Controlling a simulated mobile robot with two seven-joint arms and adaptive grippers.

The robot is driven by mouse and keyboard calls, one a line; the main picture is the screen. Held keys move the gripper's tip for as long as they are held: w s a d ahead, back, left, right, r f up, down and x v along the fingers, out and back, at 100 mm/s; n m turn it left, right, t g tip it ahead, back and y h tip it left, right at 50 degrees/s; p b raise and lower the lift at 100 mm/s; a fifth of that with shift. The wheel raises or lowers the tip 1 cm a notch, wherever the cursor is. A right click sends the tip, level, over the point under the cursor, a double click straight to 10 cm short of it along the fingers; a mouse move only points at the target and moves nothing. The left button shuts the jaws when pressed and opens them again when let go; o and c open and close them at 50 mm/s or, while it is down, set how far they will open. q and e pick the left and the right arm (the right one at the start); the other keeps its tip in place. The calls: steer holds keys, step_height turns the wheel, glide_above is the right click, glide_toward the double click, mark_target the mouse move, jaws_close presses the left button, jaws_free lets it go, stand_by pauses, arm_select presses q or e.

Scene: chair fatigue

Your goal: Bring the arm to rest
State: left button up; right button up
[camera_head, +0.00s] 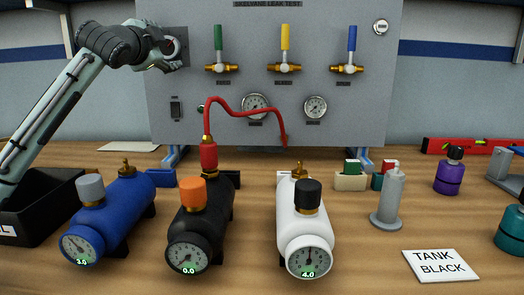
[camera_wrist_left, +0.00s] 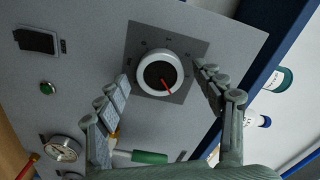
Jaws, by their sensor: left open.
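My left arm comes in from the left in the head view, with its left gripper (camera_head: 177,51) up at the upper left of the grey panel (camera_head: 372,100). In the left wrist view the gripper is open and empty, its two fingers spread. A round white-rimmed knob (camera_wrist_left: 160,73) with a dark centre and red pointer shows between the fingertips, with a visible gap on each side. How far the fingertips are from the panel is hard to tell. My right gripper is in neither view.
The panel carries green (camera_head: 218,37), yellow (camera_head: 285,37) and blue (camera_head: 352,38) valve levers and two gauges. Blue (camera_head: 119,211), black (camera_head: 207,222) and white (camera_head: 303,222) tanks stand on the bench. A red hose (camera_head: 240,106) runs from the black tank. A black bin (camera_head: 45,220) lies below my arm.

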arm_select(q)
steer(key=shift+n, duration=0.8)
steer(key=shift+s+a+b, duration=0.1)
steer(key=shift+s+b, duration=0.2)
steer(key=shift+s, duration=1.6)
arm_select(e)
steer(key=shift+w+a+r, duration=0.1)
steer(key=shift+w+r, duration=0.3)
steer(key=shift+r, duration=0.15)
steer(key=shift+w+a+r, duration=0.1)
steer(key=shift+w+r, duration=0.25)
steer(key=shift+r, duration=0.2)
